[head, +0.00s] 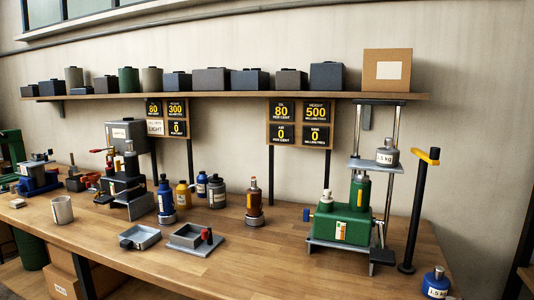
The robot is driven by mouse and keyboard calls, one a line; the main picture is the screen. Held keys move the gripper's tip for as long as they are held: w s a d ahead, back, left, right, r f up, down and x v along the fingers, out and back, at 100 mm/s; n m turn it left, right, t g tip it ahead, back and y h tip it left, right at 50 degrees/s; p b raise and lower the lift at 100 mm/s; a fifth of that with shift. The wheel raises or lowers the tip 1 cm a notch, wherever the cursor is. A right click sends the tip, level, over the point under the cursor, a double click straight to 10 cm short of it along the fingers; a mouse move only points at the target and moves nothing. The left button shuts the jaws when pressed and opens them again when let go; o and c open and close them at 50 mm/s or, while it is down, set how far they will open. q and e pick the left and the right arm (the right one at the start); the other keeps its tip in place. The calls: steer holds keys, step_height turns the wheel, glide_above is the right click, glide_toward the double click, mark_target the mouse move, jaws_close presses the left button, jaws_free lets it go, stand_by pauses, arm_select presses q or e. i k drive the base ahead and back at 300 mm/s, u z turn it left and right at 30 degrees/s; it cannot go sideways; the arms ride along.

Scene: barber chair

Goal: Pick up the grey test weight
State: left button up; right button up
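A grey test weight (387,156) with a white kg label stands upright on the small raised platform (374,166) of a green press-like stand at the right of the workbench. A short knob shows on its top. A blue weight (436,284) with a similar kg label stands on the bench at the lower right. Neither of my grippers shows in the head view.
The green stand (340,222) has two upright rods around the platform. A black post with a yellow arm (426,157) stands close to its right. Bottles and shallow trays (196,236) occupy mid-bench. The front wooden bench (240,272) is clear.

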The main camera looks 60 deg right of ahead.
mark_target(387, 157)
steer(key=u, duration=0.4)
steer(key=k, duration=1)
steer(key=z, duration=1.7)
